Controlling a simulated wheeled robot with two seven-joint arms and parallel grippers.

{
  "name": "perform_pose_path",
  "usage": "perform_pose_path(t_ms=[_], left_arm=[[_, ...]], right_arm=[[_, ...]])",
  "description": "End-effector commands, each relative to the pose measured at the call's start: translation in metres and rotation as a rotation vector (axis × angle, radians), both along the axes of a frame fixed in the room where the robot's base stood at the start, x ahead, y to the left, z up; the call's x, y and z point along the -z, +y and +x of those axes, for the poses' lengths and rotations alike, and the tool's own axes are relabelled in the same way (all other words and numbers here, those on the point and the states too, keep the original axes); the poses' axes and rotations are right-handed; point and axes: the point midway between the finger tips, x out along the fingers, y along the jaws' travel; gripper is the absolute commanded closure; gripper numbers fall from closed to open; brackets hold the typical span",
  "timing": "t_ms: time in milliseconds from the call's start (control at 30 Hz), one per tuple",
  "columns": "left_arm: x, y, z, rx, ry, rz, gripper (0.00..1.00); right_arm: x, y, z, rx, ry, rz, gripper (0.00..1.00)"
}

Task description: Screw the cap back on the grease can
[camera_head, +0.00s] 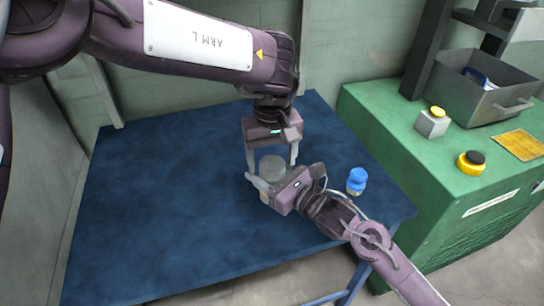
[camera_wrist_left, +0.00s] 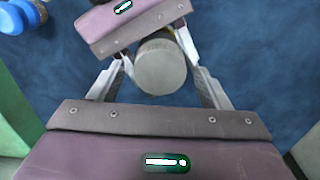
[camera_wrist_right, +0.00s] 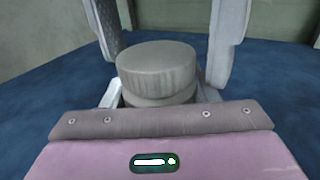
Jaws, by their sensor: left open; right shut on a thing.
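The grease can (camera_head: 265,196) stands on the blue table, mostly hidden behind my right gripper (camera_head: 267,184), which is shut on its body. The grey round cap (camera_head: 272,163) sits on top of the can; in the right wrist view the cap (camera_wrist_right: 157,68) looks level above the can's body (camera_wrist_right: 152,100). I cannot tell whether it is threaded on. My left gripper (camera_head: 272,160) points down from above, open, one finger on each side of the cap. In the left wrist view the cap (camera_wrist_left: 160,68) lies between the spread fingers, with gaps beside it.
A blue-topped jar (camera_head: 356,180) stands right of the can on the blue table (camera_head: 150,200). The table's left side is clear.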

Motion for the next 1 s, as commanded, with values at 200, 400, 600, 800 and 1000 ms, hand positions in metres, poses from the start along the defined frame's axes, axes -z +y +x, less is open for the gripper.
perform_pose_path(t_ms=[200, 400, 600, 800, 1000], left_arm=[[-0.003, 0.000, 0.000, 0.000, 0.000, 0.000, 0.29], [-0.027, 0.000, 0.000, 0.000, -0.003, 0.000, 0.29], [-0.045, 0.000, 0.000, 0.000, 0.001, 0.000, 0.29], [-0.045, 0.000, 0.000, 0.000, 0.001, 0.000, 0.30], [-0.045, -0.001, 0.000, -0.083, 0.001, 0.000, 0.33]], right_arm=[[0.001, 0.000, 0.000, 0.000, 0.001, -0.001, 1.00], [0.001, 0.000, 0.000, 0.000, 0.001, -0.001, 1.00], [0.001, 0.000, 0.000, -0.001, 0.001, -0.001, 1.00], [0.001, 0.000, 0.000, -0.001, 0.001, -0.001, 1.00], [0.001, 0.000, 0.000, -0.001, 0.001, -0.001, 1.00]])
